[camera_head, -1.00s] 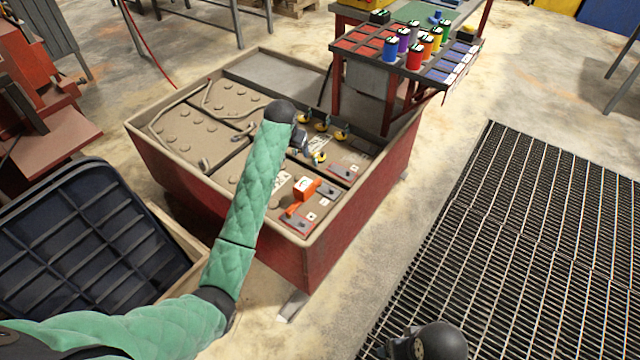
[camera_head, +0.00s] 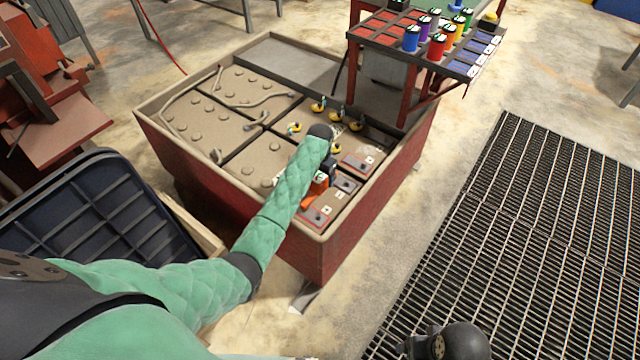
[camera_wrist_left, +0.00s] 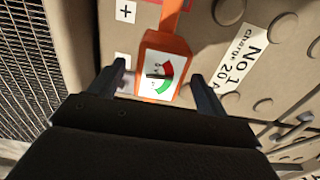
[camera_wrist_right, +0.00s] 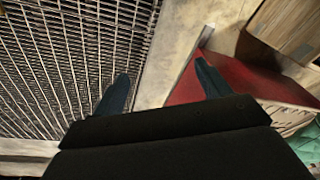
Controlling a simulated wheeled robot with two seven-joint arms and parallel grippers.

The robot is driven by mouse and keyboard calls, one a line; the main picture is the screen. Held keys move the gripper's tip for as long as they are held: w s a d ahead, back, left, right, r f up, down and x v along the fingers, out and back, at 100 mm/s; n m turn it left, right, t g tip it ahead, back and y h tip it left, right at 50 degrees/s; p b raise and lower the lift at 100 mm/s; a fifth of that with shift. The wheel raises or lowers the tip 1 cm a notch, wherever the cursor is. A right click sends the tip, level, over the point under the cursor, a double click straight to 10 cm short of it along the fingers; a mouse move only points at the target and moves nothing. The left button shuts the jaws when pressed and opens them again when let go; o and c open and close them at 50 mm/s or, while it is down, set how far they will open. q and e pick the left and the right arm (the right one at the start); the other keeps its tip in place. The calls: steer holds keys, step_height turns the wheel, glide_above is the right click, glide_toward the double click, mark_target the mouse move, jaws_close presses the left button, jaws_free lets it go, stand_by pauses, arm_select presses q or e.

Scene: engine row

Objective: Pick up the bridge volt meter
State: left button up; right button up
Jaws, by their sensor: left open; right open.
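The bridge volt meter is an orange tool with a red and green dial. It lies on the battery top in the head view (camera_head: 311,198), partly hidden by my left arm. In the left wrist view the meter (camera_wrist_left: 158,72) appears between the fingertips, dial facing the camera. My left gripper (camera_wrist_left: 157,75) is open and empty, over the meter; I cannot tell the exact gap. In the head view that gripper (camera_head: 331,168) is small and dark, partly hidden by its wrist. My right gripper (camera_wrist_right: 162,72) is open and empty, with floor grating and a red surface beyond it.
The red battery box (camera_head: 345,232) has a raised rim around the batteries. Yellow-ringed caps (camera_head: 336,117) stand close to the left gripper. A rack with coloured cans (camera_head: 437,45) stands at the back right. Dark grating (camera_head: 510,230) covers the right floor. A black lid (camera_head: 95,215) leans at left.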

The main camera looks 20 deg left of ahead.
arm_select(q)
steer(key=shift+f, duration=0.35)
step_height(320, 180, down, 3)
steer(key=shift+s+a+f+p, duration=0.1)
steer(key=shift+s+p, duration=0.05)
steer(key=shift+p, duration=0.35)
steer(key=shift+f, duration=0.55)
steer(key=c, duration=1.3)
arm_select(e)
steer(key=f, duration=0.2)
steer(key=w+f, duration=0.1)
steer(key=shift+w+a+f, duration=0.15)
steer(key=shift+w+f, duration=0.05)
steer(key=shift+f, duration=0.2)
arm_select(q)
steer(key=shift+o, duration=0.2)
steer(key=shift+r, duration=0.1)
